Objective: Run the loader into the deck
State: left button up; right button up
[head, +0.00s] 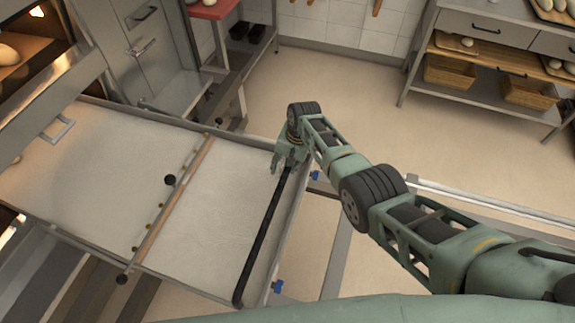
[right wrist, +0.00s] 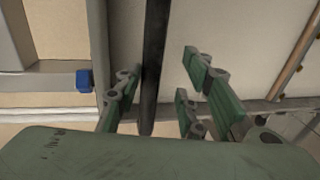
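The loader is a long tray with a pale cloth belt (head: 215,225) in a metal frame, its left end at the oven front. A black bar (head: 262,240) crosses its right end; it also shows in the right wrist view (right wrist: 154,60). My right gripper (head: 284,162) is at the far end of this bar. In the right wrist view its fingers (right wrist: 163,78) are apart, with the bar between them and gaps visible. Whether a finger touches the bar cannot be told. A lit deck (head: 10,52) with loaves shows at upper left. My left gripper is out of view.
A wooden crossbar (head: 170,200) with black knobs spans the loader. Blue clamps (head: 277,286) sit on its right edge. A red-topped stand (head: 214,9) is behind it. A shelf unit with baskets (head: 450,74) stands at upper right. Floor (head: 335,85) between them is clear.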

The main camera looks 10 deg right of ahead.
jog(key=shift+s+f, duration=0.1)
jog(key=shift+d, duration=0.2)
jog(key=v, duration=1.2)
jog(key=shift+a, duration=0.2)
